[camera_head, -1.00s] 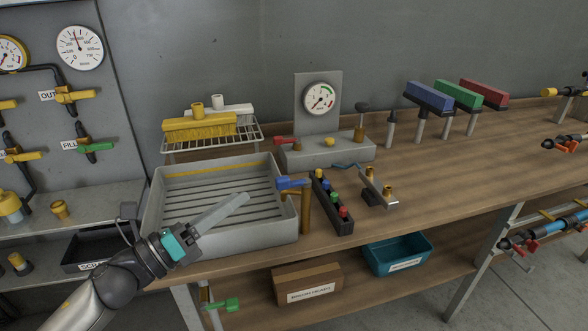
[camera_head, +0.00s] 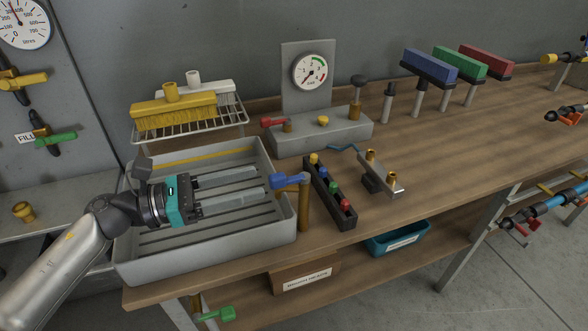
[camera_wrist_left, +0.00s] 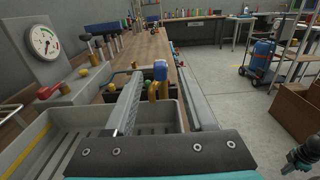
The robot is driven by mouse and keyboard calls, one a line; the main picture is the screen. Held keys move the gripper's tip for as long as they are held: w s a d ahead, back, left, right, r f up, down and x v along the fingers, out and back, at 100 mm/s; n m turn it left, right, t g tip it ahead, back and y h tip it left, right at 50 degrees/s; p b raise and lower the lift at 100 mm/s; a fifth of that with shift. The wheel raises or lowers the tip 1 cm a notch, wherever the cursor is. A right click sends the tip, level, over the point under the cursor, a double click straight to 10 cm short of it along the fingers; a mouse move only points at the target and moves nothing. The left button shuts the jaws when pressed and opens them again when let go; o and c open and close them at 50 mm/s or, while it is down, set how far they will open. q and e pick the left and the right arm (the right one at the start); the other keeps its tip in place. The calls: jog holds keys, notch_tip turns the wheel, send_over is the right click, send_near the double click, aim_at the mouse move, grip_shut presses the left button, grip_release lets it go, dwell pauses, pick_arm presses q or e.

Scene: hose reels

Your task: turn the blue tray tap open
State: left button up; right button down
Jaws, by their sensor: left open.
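The blue tray tap (camera_head: 290,180) has a blue lever on a brass post (camera_head: 304,208) at the right wall of the grey slatted tray (camera_head: 205,257). The lever points left, over the tray's rim. My left gripper (camera_head: 264,183) is open and empty above the tray, its two fingers pointing right, with the tips just left of the lever and apart from it. In the left wrist view, the blue lever (camera_wrist_left: 160,69) shows end-on beyond and between the two open fingers (camera_wrist_left: 165,95).
A dark rack with coloured knobs (camera_head: 330,192) stands just right of the tap. A gauge stand (camera_head: 320,130) with a red lever is behind it. A wire shelf with brushes (camera_head: 190,127) is behind the tray. A green tap (camera_head: 217,314) hangs below the bench.

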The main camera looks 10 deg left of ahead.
aim_at(294, 177)
pick_arm(q)
jog(key=p+x, duration=0.1)
jog(key=x, duration=0.7)
jog(key=shift+w+d, duration=0.4)
jog(key=shift+d, duration=0.05)
pick_arm(e)
jog(key=shift+w+a+r, duration=0.2)
jog(key=shift+a+r, duration=0.1)
jog(key=shift+a, duration=0.15)
jog(key=shift+w+a+r, duration=0.2)
jog(key=shift+a+r, duration=0.05)
jog(key=shift+a, duration=0.15)
pick_arm(q)
jog(key=shift+c, duration=0.2)
pick_arm(e)
jog(key=shift+d, duration=0.15)
pick_arm(q)
jog(key=shift+c, duration=0.7)
grip_shut()
pick_arm(e)
jog(key=shift+d, duration=0.15)
